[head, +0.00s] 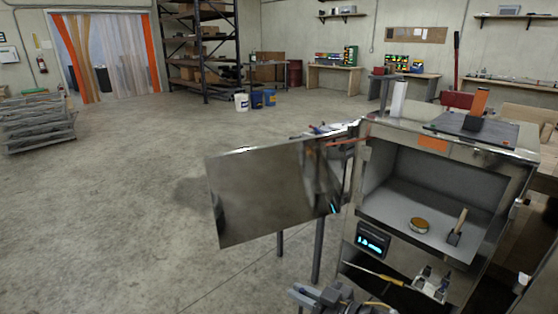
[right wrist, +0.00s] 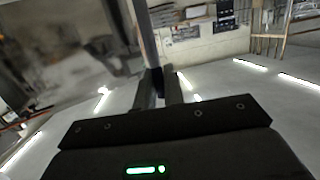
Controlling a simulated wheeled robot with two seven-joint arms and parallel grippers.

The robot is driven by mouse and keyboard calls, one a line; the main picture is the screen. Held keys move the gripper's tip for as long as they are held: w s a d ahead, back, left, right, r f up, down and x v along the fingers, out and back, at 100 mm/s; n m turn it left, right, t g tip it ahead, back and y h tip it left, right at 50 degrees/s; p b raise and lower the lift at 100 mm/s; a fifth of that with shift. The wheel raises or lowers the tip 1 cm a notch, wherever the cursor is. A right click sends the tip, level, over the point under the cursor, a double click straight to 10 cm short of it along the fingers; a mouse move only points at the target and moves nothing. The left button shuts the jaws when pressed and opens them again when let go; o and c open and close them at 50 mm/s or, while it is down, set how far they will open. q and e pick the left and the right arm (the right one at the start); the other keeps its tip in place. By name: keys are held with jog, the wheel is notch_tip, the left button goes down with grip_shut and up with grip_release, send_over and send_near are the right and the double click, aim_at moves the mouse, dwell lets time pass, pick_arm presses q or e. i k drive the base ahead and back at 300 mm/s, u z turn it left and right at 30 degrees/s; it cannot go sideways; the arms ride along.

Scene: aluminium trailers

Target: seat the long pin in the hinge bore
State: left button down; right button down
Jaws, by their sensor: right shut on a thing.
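My right gripper (head: 333,297) shows in part at the bottom edge of the head view, in front of and below the metal cabinet. In the right wrist view its two fingers (right wrist: 159,90) are shut on a dark, slender rod, the long pin (right wrist: 148,45), which stands out beyond the fingertips. I cannot make out the pin in the head view. The cabinet's shiny door (head: 255,195) stands open to the left. The hinge side lies where door and cabinet meet, but the bore is too small to tell. My left gripper is not in view.
The metal cabinet (head: 448,150) holds a round amber disc (head: 419,225) and a wood-handled tool (head: 457,228). A small lit display (head: 373,241) is on its front. A yellow-handled tool (head: 377,273) lies below. Open concrete floor is at left.

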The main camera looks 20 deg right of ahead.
aim_at(351, 136)
jog(key=u, duration=0.95)
jog(key=i, duration=4.95)
jog(key=z, duration=3.8)
jog(key=i, duration=1.5)
